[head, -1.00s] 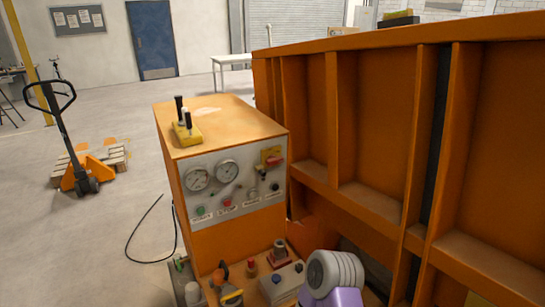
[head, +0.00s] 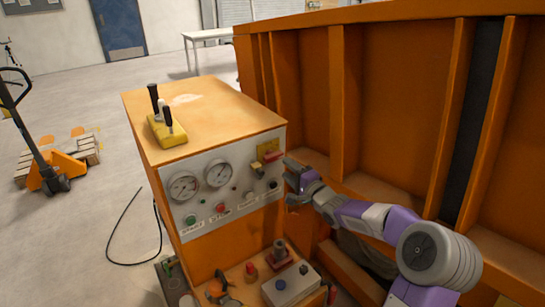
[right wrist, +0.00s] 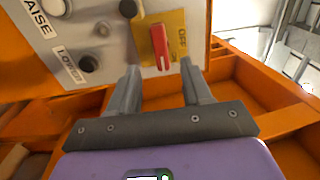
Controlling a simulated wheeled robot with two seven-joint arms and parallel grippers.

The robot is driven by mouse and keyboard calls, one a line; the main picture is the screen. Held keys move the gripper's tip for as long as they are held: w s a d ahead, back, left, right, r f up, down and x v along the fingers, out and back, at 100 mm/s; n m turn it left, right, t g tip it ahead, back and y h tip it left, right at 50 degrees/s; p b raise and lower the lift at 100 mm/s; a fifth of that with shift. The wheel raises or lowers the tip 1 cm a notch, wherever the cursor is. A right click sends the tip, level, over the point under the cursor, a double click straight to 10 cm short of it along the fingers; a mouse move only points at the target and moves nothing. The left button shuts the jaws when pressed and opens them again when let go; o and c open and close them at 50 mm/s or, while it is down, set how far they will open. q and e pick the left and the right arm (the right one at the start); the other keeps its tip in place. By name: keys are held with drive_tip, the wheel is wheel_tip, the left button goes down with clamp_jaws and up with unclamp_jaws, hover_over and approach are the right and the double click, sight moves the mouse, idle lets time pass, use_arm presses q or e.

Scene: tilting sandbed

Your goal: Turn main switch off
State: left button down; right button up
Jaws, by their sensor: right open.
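The main switch is a red handle (head: 273,156) on a yellow plate (head: 262,148) at the upper right of the grey control panel (head: 205,200). In the right wrist view the red handle (right wrist: 160,46) stands lengthwise up the picture on its yellow plate (right wrist: 176,24), with the word OFF beside it on the right. My right gripper (head: 289,182) is open and empty at the panel's right edge. In the right wrist view its fingers (right wrist: 160,76) point at the panel, one to each side of the handle's lower end. Contact cannot be told. My left gripper is not in view.
The panel also carries two gauges (head: 201,181), a green button (head: 190,219) and a red button (head: 220,208). A yellow lever block (head: 167,130) sits on the orange cabinet. A tall orange ribbed wall (head: 390,95) stands close on the right. A grey button box (head: 291,286) lies below.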

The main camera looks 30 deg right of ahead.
sight(276, 159)
drive_tip(key=shift+w+a+b, duration=0.2)
drive_tip(key=shift+w+b, duration=0.3)
drive_tip(key=shift+w, duration=3.05)
clamp_jaws()
